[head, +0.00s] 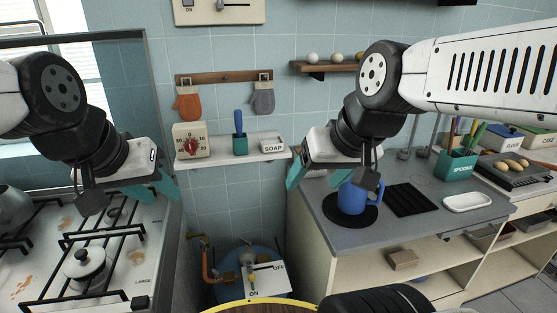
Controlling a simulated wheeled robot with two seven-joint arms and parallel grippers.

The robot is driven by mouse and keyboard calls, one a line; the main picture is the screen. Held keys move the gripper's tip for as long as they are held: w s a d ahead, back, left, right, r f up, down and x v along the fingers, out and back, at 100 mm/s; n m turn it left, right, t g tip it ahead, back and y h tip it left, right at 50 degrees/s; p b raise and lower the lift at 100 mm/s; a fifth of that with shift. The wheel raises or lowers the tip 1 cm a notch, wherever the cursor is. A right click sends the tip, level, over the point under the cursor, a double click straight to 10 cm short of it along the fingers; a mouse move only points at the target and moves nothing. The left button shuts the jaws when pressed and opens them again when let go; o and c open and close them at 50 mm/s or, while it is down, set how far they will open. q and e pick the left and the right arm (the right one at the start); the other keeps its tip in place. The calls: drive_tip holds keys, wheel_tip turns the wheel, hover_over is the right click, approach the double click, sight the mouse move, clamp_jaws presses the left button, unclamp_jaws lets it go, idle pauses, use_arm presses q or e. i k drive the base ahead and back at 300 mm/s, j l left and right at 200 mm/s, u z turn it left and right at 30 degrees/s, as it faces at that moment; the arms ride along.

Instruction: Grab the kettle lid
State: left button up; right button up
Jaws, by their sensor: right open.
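A small pale round lid (86,265) with a dark knob lies on the front burner grate of the stove. A grey kettle (14,211) stands at the far left, cut by the picture edge; its top is partly out of view. My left gripper (163,186), with teal fingers, hangs over the stove's right side, above and to the right of the lid and apart from it. Its finger gap is hard to make out. My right gripper (318,180) is open and empty, left of the blue mug (352,198) and far from the lid.
The stove (152,232) has raised black grates. A gap with a blue gas cylinder (262,255) and valve separates it from the grey counter (432,220). The counter holds a black mat and a white dish (468,202). A narrow shelf (235,158) is on the wall.

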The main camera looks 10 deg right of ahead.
sight(86, 261)
drive_tip(key=u, duration=1.5)
drive_tip(key=i+j+z, duration=0.1)
drive_tip(key=j, duration=0.35)
drive_tip(key=i+j+z, duration=0.1)
drive_tip(key=j, duration=0.35)
